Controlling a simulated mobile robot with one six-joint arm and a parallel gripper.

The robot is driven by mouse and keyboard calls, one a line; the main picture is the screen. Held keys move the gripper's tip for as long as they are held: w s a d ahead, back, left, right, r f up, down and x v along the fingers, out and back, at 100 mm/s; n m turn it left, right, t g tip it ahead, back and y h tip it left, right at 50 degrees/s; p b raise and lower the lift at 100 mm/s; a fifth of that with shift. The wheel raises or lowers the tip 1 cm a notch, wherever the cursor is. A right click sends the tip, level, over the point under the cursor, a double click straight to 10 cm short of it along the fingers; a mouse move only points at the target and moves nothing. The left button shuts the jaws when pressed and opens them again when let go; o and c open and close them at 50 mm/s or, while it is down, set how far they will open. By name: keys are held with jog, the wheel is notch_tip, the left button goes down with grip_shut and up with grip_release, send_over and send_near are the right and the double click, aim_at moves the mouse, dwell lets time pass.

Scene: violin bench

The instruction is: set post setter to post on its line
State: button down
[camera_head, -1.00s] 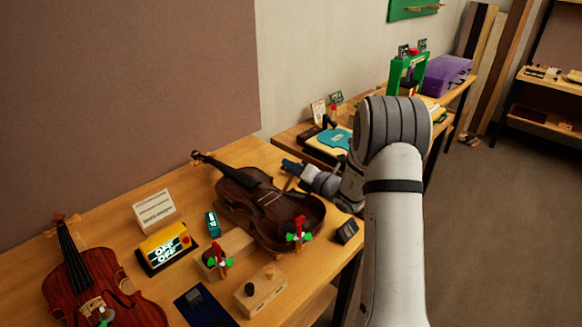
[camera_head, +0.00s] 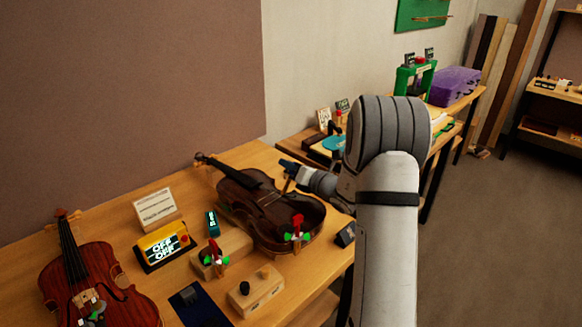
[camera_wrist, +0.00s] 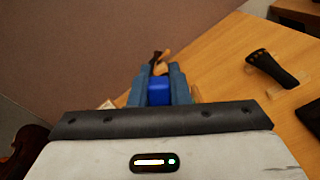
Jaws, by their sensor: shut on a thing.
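My gripper (camera_head: 286,164) is above the far right side of the dark brown violin (camera_head: 238,192) on the bench. In the wrist view its blue fingers (camera_wrist: 158,88) are shut on a bright blue piece (camera_wrist: 157,97), which I take to be the handle of the post setter. The setter's working end cannot be made out. A thin pale stick shows just below the gripper in the head view, but I cannot tell what it belongs to. The sound post and its line cannot be made out.
A reddish violin (camera_head: 98,280) lies at front left. A yellow box reading OFF (camera_head: 165,245), a sign card (camera_head: 156,208), wooden blocks (camera_head: 258,290) and a blue mat (camera_head: 200,310) share the bench. A black tailpiece-like piece (camera_wrist: 272,68) lies on wood in the wrist view.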

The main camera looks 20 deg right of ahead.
jog(key=c, duration=1.4)
grip_release()
jog(key=shift+o, duration=0.2)
jog(key=shift+d, duration=0.1)
jog(key=b+v, duration=0.1)
jog(key=v, duration=0.6)
jog(key=shift+s+d, duration=0.1)
jog(key=shift+s, duration=0.25)
